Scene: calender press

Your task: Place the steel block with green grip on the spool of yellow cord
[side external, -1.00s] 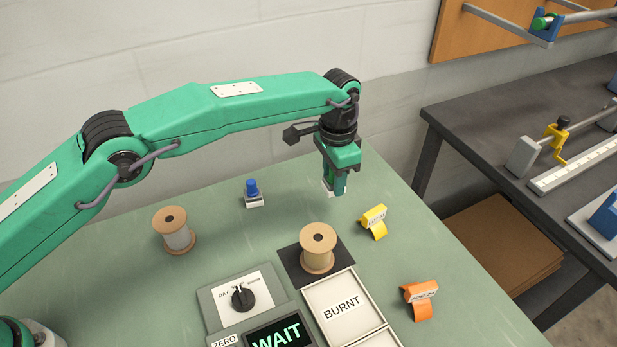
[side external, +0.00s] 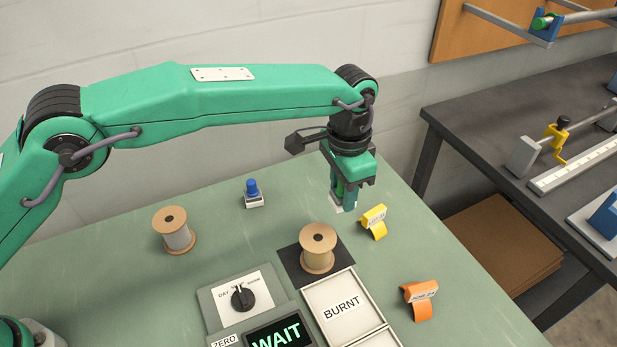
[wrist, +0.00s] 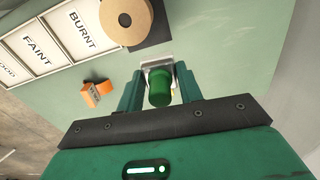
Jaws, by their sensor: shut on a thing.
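My gripper (side external: 345,197) is shut on the steel block with green grip (wrist: 159,88). The green grip sits between the two fingers in the wrist view, with the pale steel body just beyond it. In the side view only a small pale part of the block (side external: 335,206) shows below the fingers. The spool of yellow cord (side external: 317,250) stands upright on a dark square pad, below and slightly left of my gripper in the side view. Its top flange also shows in the wrist view (wrist: 118,19), beyond the block and to the left, apart from it.
A spool of pale grey cord (side external: 177,238) stands at the left. A blue-topped block (side external: 253,195) is behind. A yellow tag (side external: 373,220) is right of my gripper, and an orange tag (side external: 420,300) is nearer. A BURNT tray (side external: 338,306) and dial panel (side external: 243,297) lie in front.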

